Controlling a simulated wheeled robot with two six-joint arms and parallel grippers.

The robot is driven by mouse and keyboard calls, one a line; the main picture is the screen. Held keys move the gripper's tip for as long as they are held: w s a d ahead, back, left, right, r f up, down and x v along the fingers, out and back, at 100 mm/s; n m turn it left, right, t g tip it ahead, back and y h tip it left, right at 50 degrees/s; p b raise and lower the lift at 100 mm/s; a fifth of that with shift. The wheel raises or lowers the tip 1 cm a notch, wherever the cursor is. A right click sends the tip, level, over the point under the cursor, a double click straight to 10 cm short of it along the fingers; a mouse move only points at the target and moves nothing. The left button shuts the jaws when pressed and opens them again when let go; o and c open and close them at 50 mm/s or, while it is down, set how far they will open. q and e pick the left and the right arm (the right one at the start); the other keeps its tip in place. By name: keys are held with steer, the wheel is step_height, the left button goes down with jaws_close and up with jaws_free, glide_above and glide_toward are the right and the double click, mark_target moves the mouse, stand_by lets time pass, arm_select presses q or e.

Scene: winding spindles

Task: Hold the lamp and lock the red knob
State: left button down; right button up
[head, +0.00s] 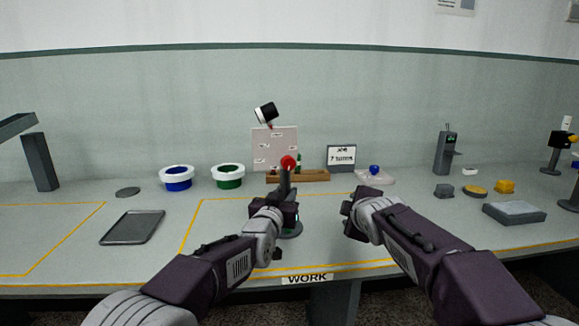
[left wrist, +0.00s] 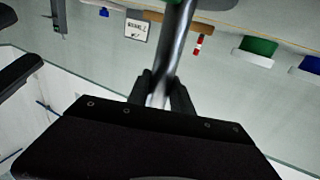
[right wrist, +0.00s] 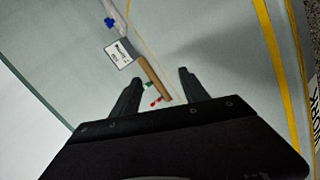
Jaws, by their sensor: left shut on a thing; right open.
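The lamp stands in the middle of the work area. Its black-and-white head (head: 266,112) is tilted at the top, and part of its round dark base (head: 292,229) shows below my left gripper. The red knob (head: 288,162) is on the lamp's upper part, above that gripper. My left gripper (head: 286,198) is shut on the lamp's post; in the left wrist view the grey metal post (left wrist: 172,60) runs up between the fingers. My right gripper (head: 348,208) is open and empty to the right of the lamp. Its spread fingers show in the right wrist view (right wrist: 158,86).
Behind the lamp are a wooden rack (head: 315,175), a pale board (head: 262,150) and a small sign (head: 341,156). Blue (head: 177,179) and green (head: 228,177) containers and a grey tray (head: 133,227) lie left. A grey block (head: 514,212) lies right.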

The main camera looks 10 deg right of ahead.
arm_select(q)
steer(key=shift+f, duration=0.35)
arm_select(e)
steer(key=s+a+r+m+t+y, duration=0.2)
steer(key=a+r+m+t+y, duration=0.15)
steer(key=a+r, duration=0.5)
steer(key=m+t, duration=0.2)
steer(key=m, duration=0.6)
glide_toward(289, 165)
steer(key=w, duration=0.9)
steer(key=shift+w+a+r, duration=0.1)
steer(key=shift+w+a, duration=0.3)
jaws_close()
